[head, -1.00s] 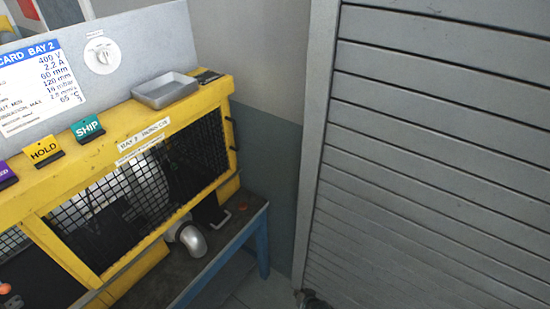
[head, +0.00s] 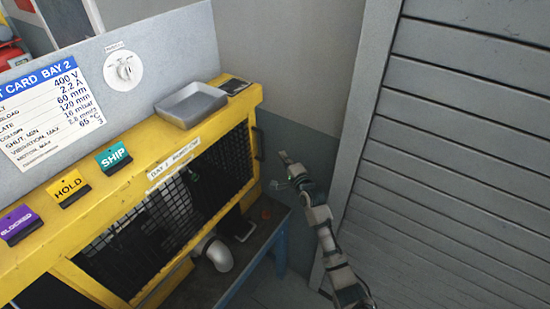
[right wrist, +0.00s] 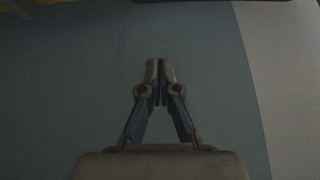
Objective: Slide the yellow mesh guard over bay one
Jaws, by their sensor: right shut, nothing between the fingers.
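The yellow-framed mesh guard (head: 180,212) covers the front opening of the yellow bench housing in the head view. Dark shapes show behind its mesh. A dark handle (head: 258,143) stands at the housing's right end. My right gripper (head: 284,170) is just right of that handle, apart from it, in front of the grey wall. In the right wrist view the same gripper (right wrist: 160,70) has its fingertips together with nothing between them, and faces the blue-grey wall. My left gripper is not in view.
A grey tray (head: 190,104) sits on the housing top, beside the SHIP tag (head: 114,158), HOLD tag (head: 68,188) and purple tag (head: 18,224). A silver rounded part (head: 218,255) rests on the lower shelf. A slatted grey shutter (head: 460,160) closes off the right side.

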